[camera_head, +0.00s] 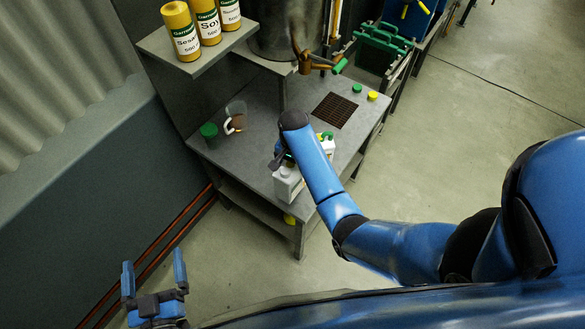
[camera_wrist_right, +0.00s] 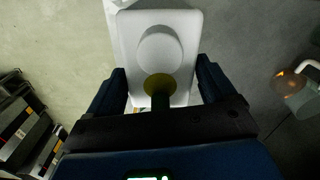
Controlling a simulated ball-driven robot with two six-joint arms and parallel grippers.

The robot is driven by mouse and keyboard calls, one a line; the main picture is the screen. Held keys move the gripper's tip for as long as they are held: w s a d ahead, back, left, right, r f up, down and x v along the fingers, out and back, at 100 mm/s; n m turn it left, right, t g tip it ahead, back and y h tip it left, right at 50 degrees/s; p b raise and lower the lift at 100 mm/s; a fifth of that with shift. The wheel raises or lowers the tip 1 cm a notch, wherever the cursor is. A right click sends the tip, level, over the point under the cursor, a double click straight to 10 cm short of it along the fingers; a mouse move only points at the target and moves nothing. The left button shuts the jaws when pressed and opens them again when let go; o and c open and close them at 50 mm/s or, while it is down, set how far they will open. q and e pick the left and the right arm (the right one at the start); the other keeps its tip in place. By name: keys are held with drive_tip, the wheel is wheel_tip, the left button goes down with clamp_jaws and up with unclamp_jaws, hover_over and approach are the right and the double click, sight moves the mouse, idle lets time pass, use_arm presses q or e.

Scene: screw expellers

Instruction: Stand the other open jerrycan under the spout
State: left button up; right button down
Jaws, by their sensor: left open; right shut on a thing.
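A white jerrycan (camera_head: 287,187) is near the front edge of the grey workbench. My right gripper (camera_head: 284,157) is shut on it, partly hidden by my forearm. In the right wrist view the fingers flank the can's white top (camera_wrist_right: 185,30), with a round white part and a yellow-olive disc in line. I cannot tell whether it touches the bench. Another white can (camera_head: 328,145) with a green top stands behind my arm, partly hidden. The brass spout (camera_head: 305,64) with a green handle is above the bench; the dark grate (camera_head: 335,109) is bare. My left gripper (camera_head: 154,273) is open and empty, away from the bench.
A clear jug (camera_head: 236,114) and a green container (camera_head: 209,131) stand at the bench's left. A green cap (camera_head: 357,88) and a yellow cap (camera_head: 372,96) lie right of the grate.

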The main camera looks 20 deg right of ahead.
drive_tip(key=shift+f, duration=1.4)
unclamp_jaws()
wheel_tip(320, 180, up, 10)
drive_tip(key=shift+b, duration=0.75)
drive_tip(key=shift+r+p, duration=0.6)
drive_tip(key=shift+r, duration=0.6)
